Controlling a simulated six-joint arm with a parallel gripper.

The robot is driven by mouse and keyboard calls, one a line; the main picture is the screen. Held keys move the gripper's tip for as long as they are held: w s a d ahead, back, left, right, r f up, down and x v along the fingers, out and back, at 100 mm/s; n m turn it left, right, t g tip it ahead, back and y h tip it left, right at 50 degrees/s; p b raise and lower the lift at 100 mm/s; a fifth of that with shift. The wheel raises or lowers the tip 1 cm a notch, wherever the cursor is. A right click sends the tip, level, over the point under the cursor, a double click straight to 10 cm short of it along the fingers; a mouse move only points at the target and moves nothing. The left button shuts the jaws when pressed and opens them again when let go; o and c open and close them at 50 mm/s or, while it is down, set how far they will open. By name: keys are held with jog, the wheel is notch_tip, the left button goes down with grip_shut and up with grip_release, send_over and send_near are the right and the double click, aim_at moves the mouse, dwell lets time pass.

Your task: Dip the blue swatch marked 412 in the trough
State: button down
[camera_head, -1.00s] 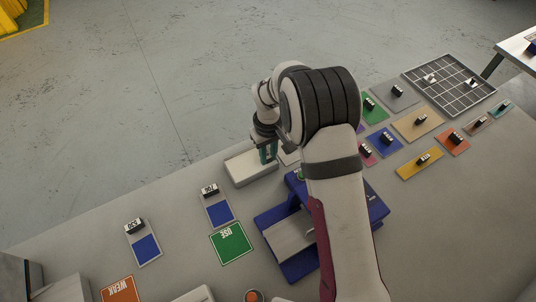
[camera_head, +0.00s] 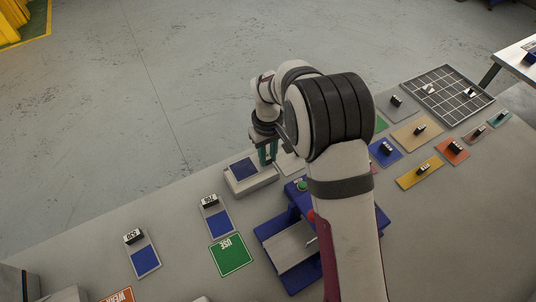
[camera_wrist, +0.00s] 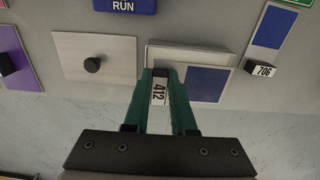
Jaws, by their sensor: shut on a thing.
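My gripper (camera_head: 266,153) is shut on the black-and-white label block marked 412 (camera_wrist: 159,91). The swatch's grey card and blue square (camera_wrist: 207,83) extend to the right of the fingers in the wrist view. In the head view the blue square (camera_head: 243,168) shows over the top of the white box-like trough (camera_head: 252,184). The trough's pale rim also shows in the wrist view (camera_wrist: 190,49). I cannot tell how deep the swatch sits or whether it touches the trough's inside.
A white plate with a black knob (camera_wrist: 92,64) lies beside the trough. Blue swatches marked 706 (camera_head: 219,223) and 530 (camera_head: 145,260) lie left of the blue machine (camera_head: 282,222). A green USE mat (camera_head: 231,255) is in front. Other swatches and a grid (camera_head: 447,94) lie at right.

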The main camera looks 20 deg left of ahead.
dwell(0.4)
jog(key=shift+r, duration=1.5)
